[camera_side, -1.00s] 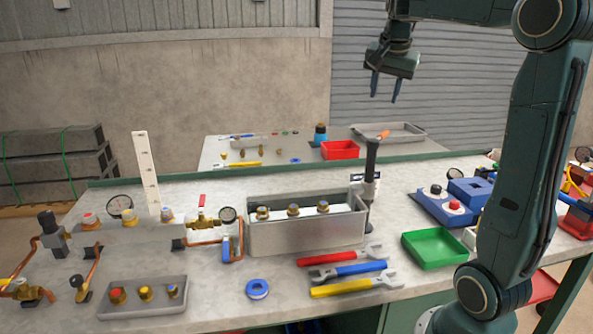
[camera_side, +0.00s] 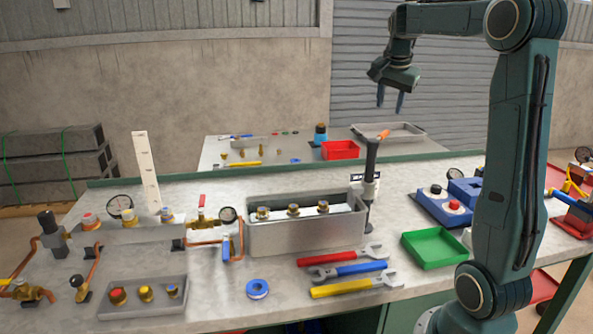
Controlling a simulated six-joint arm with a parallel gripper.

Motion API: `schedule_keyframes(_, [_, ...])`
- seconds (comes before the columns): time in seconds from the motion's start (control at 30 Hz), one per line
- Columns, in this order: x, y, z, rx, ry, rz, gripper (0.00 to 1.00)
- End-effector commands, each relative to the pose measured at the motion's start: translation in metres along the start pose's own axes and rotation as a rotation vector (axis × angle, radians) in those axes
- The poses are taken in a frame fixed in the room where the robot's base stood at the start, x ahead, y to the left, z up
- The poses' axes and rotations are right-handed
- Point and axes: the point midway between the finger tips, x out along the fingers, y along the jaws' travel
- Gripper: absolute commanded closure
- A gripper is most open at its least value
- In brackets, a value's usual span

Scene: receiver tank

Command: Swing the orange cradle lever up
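My gripper (camera_side: 390,99) hangs high above the far side of the bench, fingers pointing down. Its two fingers are apart with nothing between them. A small orange bar (camera_side: 382,134) shows just behind the top of a black upright post (camera_side: 371,160). I cannot tell whether it is the cradle lever or a loose tool in the grey tray behind. It lies low and nearly level, well below my gripper. The post stands at the right end of a grey metal tank (camera_side: 305,236) holding several brass fittings. No other orange lever is clearly visible.
Red, blue and yellow wrenches (camera_side: 345,289) lie in front of the tank, beside a green tray (camera_side: 434,249). Copper pipework and gauges (camera_side: 228,215) stand to the left. A back table holds a red bin (camera_side: 340,150) and a grey tray (camera_side: 405,131).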

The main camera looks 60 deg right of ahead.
Motion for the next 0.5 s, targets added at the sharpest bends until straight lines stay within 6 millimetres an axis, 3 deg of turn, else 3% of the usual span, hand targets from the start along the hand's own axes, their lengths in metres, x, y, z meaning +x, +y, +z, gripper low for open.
schedule_keyframes(0.5, [0.077,0.0,0.0,0.001,-0.002,0.001,0.62])
